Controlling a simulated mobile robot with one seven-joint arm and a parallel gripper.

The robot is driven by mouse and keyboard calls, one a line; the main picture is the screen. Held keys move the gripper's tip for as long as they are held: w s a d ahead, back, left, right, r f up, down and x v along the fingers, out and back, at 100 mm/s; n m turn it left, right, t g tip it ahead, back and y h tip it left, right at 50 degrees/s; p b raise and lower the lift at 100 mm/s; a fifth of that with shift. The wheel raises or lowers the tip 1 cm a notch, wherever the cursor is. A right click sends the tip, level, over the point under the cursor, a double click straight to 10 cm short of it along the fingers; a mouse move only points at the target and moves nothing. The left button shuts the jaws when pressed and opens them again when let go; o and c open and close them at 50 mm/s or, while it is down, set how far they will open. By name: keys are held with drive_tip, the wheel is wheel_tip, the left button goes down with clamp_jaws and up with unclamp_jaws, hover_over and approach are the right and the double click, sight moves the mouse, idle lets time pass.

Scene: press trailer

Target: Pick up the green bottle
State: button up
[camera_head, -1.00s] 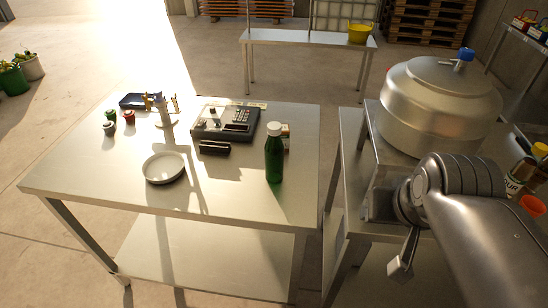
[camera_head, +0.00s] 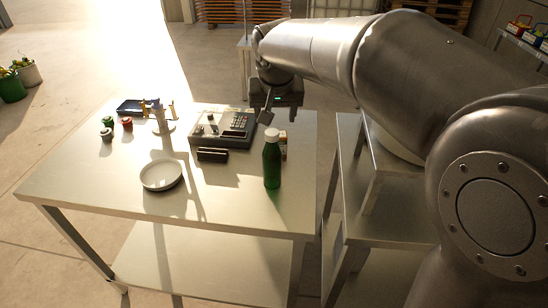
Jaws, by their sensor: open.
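The green bottle (camera_head: 272,165) with a white cap stands upright near the right front part of the steel table (camera_head: 100,185). My gripper (camera_head: 268,112) hangs from my arm above the back right of the table, above and behind the bottle in the picture. It is open, with a finger pointing down, and appears apart from the bottle. Its second finger is hard to make out.
A calculator-like machine (camera_head: 222,130) stands left of the bottle, with a black object (camera_head: 212,154) in front. A white dish (camera_head: 161,175) lies farther left. Small jars (camera_head: 107,134) and a holder (camera_head: 162,122) stand at the back left. The table's front is clear.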

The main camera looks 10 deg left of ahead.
sight(272, 133)
drive_tip(key=x, duration=0.2)
drive_tip(key=a+x, duration=0.1)
drive_tip(key=x, duration=0.2)
drive_tip(key=shift+w+a, duration=0.1)
drive_tip(key=shift+w, duration=0.1)
drive_tip(key=shift+d+x, duration=0.2)
drive_tip(key=shift+x, duration=2.95)
drive_tip(key=shift+s, duration=0.15)
clamp_jaws()
